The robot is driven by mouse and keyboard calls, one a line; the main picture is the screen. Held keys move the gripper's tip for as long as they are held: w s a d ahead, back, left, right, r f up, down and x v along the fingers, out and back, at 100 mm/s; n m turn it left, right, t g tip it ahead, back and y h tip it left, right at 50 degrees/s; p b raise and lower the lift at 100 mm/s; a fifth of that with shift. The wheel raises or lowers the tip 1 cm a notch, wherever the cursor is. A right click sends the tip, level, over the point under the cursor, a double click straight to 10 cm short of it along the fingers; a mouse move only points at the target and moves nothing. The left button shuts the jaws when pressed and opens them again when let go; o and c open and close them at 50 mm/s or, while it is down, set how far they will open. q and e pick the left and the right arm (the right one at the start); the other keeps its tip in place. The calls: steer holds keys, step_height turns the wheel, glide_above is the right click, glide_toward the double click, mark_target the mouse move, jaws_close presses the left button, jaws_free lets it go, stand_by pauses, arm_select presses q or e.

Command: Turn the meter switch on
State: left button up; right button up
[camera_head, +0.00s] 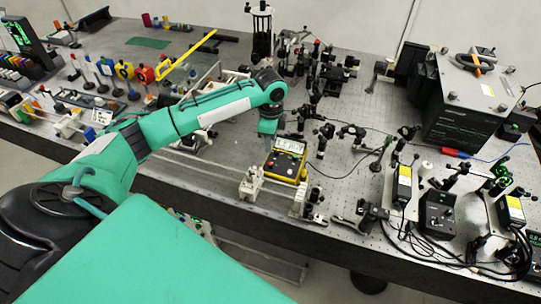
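The yellow meter (285,164) stands on the optical bench near its front edge, left of centre between the bench's parts. Its face shows a grey display at the top and dark and red controls below. The switch is too small to make out, so I cannot tell its position. My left arm reaches in from the left and bends down at its wrist. My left gripper (268,130) points down just behind and left of the meter's top. Its fingers are too small and partly hidden to tell whether they are open or touching anything. My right gripper is out of view.
Posts and optic mounts (322,140) stand close to the meter's right. A white mount (251,183) stands in front of it at the left. A large black box (468,100) and cabled modules (437,215) fill the right side. Bare bench (345,188) lies right of the meter.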

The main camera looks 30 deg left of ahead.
arm_select(q)
step_height(320, 180, up, 3)
steer(key=shift+r+b, duration=0.2)
steer(key=shift+b, duration=0.1)
steer(key=shift+f, duration=0.1)
stand_by(0.3)
